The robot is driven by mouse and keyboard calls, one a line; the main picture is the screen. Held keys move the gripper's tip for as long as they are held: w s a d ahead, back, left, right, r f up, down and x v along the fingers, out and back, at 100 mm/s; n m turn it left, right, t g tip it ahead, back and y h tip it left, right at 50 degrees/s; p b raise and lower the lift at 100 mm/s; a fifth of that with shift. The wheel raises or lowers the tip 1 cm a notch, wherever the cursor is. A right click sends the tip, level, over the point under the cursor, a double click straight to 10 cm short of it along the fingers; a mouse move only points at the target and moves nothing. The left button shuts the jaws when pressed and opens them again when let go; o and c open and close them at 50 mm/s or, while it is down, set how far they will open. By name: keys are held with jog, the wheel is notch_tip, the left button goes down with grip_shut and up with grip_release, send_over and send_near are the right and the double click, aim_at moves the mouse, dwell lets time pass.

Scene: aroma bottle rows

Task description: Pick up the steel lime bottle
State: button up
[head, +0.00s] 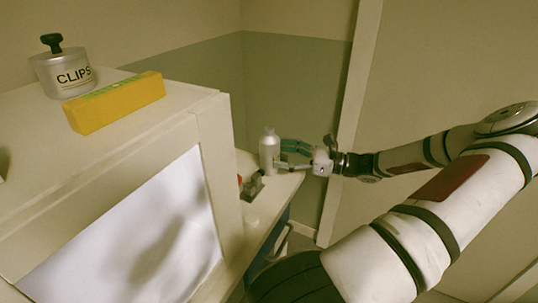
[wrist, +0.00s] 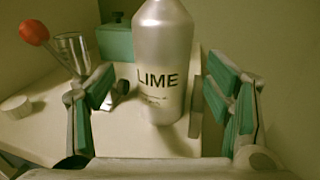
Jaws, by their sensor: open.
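The steel lime bottle (wrist: 162,62) stands upright in the wrist view, silver with the word LIME in dark letters facing me. Its cap end is cut off at the top of that view. In the head view the bottle (head: 269,152) stands near the end of the counter, small and pale. My gripper (wrist: 165,100) is open, with one green-padded finger to each side of the bottle; I see space between the pads and the bottle. In the head view my gripper (head: 294,158) reaches in from the right, at the bottle.
A clear glass (wrist: 72,52) with a red ball-topped item (wrist: 34,32), a green box (wrist: 116,42) and a white round lid (wrist: 16,107) are near the bottle. A tall white cabinet (head: 205,130) bears a CLIPS tin (head: 62,76) and a yellow box (head: 116,103).

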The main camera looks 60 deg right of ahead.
aim_at(270, 152)
jog(key=x, duration=0.4)
jog(key=shift+w+f+b, duration=0.15)
jog(key=shift+w+b, duration=0.2)
jog(key=shift+b, duration=0.05)
jog(key=c, duration=1.5)
